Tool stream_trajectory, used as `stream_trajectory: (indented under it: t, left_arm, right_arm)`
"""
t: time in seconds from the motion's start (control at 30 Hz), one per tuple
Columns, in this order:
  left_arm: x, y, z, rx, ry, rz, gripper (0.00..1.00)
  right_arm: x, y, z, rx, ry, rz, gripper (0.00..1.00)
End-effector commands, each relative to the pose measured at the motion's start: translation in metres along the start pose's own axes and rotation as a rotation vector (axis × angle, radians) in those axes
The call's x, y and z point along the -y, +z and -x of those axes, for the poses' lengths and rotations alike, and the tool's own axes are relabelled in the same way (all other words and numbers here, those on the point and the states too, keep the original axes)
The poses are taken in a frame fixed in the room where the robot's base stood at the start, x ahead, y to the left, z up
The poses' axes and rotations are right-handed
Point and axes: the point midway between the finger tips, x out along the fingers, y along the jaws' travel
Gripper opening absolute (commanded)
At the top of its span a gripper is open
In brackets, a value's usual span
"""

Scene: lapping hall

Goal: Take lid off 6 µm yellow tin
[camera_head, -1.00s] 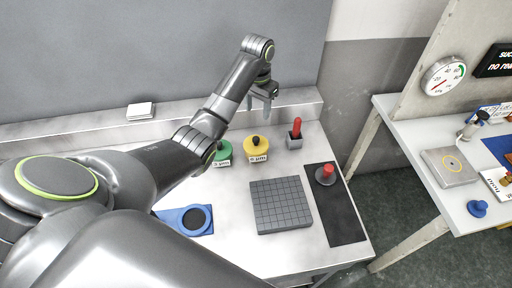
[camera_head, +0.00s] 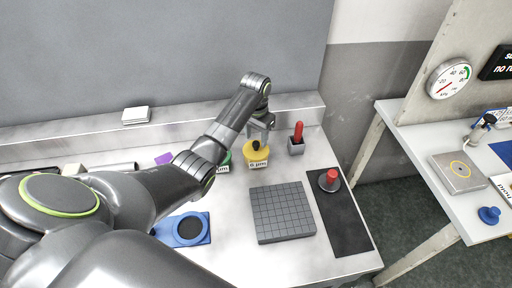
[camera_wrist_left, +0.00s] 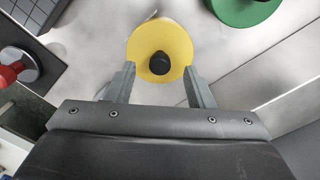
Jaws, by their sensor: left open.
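The yellow tin (camera_head: 256,155) stands on the bench with its lid on and a label on its front. Its yellow lid (camera_wrist_left: 143,42) has a black knob (camera_wrist_left: 159,63) in the middle. My left gripper (camera_head: 262,125) is open and empty, just above the tin. In the left wrist view the two fingers of the left gripper (camera_wrist_left: 158,78) point at the lid, with the knob between them and no visible contact. My right gripper is not in view.
A green tin (camera_head: 224,163) stands close left of the yellow one. A grey holder (camera_head: 296,147) with a red-handled tool is to the right. A grooved grey plate (camera_head: 282,212), a dark strip (camera_head: 341,222) with a red-knobbed weight (camera_head: 330,180) and a blue fixture (camera_head: 165,229) lie nearer.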

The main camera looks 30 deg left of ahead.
Motion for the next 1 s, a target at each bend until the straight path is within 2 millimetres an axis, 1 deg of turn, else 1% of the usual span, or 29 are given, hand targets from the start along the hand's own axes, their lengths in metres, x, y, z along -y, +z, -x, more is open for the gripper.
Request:
stream_trajectory:
  t: [0.03, 0.13, 0.2, 0.4, 0.47, 0.77, 0.8, 1.0]
  left_arm:
    - [-0.001, 0.001, -0.007, 0.004, 0.002, 0.000, 0.48]
    - [-0.001, 0.000, -0.017, 0.001, 0.001, -0.001, 0.48]
    - [-0.001, 0.000, -0.020, 0.000, 0.000, -0.001, 0.48]
    - [0.000, 0.000, -0.021, -0.001, 0.000, -0.001, 0.48]
    - [0.000, 0.000, -0.021, 0.000, 0.000, -0.001, 0.42]
    - [0.000, 0.000, -0.021, -0.001, 0.000, -0.001, 0.03]
    - [0.000, 0.000, -0.020, -0.001, 0.000, -0.001, 0.00]
    - [0.000, 0.000, -0.019, -0.001, -0.001, -0.001, 0.00]
  right_arm:
    - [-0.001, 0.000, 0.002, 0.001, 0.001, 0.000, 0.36]
    - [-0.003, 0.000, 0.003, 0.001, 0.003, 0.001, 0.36]
    - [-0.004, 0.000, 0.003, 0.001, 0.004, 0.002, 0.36]
    - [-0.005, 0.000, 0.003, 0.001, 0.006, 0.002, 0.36]
    - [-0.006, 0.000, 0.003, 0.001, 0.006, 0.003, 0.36]
    - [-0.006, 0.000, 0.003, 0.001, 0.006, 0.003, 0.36]
    - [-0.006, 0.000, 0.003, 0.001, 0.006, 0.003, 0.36]
    - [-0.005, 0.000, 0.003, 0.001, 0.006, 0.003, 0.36]
